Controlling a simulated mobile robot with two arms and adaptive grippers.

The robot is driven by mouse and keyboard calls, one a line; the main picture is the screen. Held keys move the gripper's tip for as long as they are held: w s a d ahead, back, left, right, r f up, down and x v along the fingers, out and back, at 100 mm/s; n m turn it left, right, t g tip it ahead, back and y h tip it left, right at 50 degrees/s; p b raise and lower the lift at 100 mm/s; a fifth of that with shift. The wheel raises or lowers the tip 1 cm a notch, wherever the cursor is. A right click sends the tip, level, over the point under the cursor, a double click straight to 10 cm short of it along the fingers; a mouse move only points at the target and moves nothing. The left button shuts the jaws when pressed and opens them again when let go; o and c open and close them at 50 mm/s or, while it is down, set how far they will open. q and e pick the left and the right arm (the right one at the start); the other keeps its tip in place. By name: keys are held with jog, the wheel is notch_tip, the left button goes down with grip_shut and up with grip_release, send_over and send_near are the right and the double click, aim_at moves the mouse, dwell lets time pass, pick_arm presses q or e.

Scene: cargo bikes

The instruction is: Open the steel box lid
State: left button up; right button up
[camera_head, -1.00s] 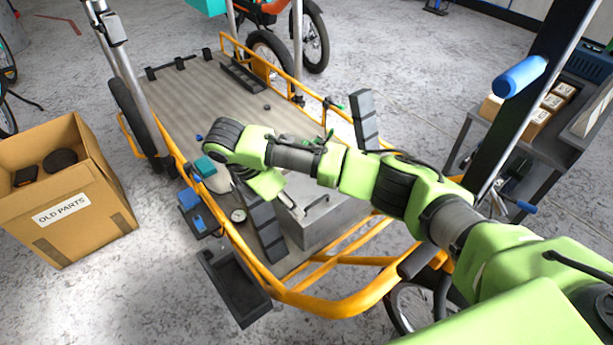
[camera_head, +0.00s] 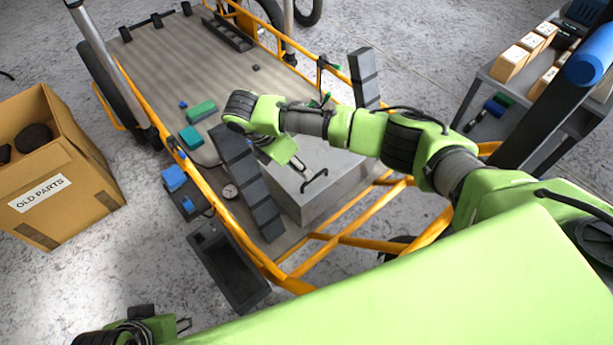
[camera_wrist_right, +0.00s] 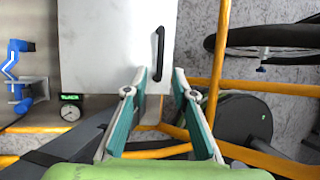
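The steel box (camera_head: 345,165) is a grey metal box on the cargo bike's deck, and its lid (camera_wrist_right: 105,35) looks shut. A black bar handle (camera_head: 314,182) stands on the lid; it also shows in the right wrist view (camera_wrist_right: 159,55). My right gripper (camera_wrist_right: 161,74) is open and empty, its teal-lined fingertips just short of the handle. In the head view the right gripper (camera_head: 297,162) is over the box, partly hidden by its own arm. My left gripper (camera_head: 184,324) is at the bottom left edge, away from the box; its fingers are unclear.
A dark ribbed strip (camera_head: 246,184) runs left of the box. Orange frame rails (camera_head: 358,221) surround the deck. A cardboard box (camera_head: 85,190) stands on the floor at left.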

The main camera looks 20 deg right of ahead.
jog(key=shift+b+x, duration=0.4)
jog(key=shift+x, duration=1.9)
jog(key=shift+c, duration=0.4)
grip_shut()
jog(key=shift+r, duration=0.2)
